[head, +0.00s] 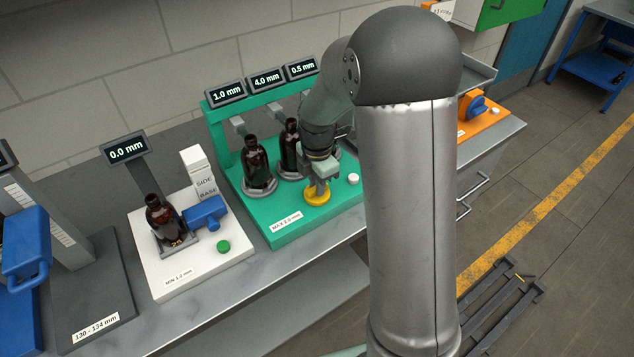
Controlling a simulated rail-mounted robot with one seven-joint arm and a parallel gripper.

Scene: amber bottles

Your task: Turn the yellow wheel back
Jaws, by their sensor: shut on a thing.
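The yellow wheel (317,196) sits at the front of the green station (272,231), which is labelled "MAX 2.0 mm". My gripper (320,186) points down onto the wheel and is shut on it. The wheel's top is partly hidden by the gripper. Behind it, amber bottles stand on round bases: one at the left (256,163) and one in the middle (291,148). A third place is hidden by my arm. The displays above read 1.0 mm (227,94), 4.0 mm (266,79) and 0.5 mm (300,68).
A white button (353,179) is right of the wheel. A white station (190,279) at the left holds a tilted bottle (163,219), a blue part (205,212) and a green button (223,246). My arm hides much of the right side.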

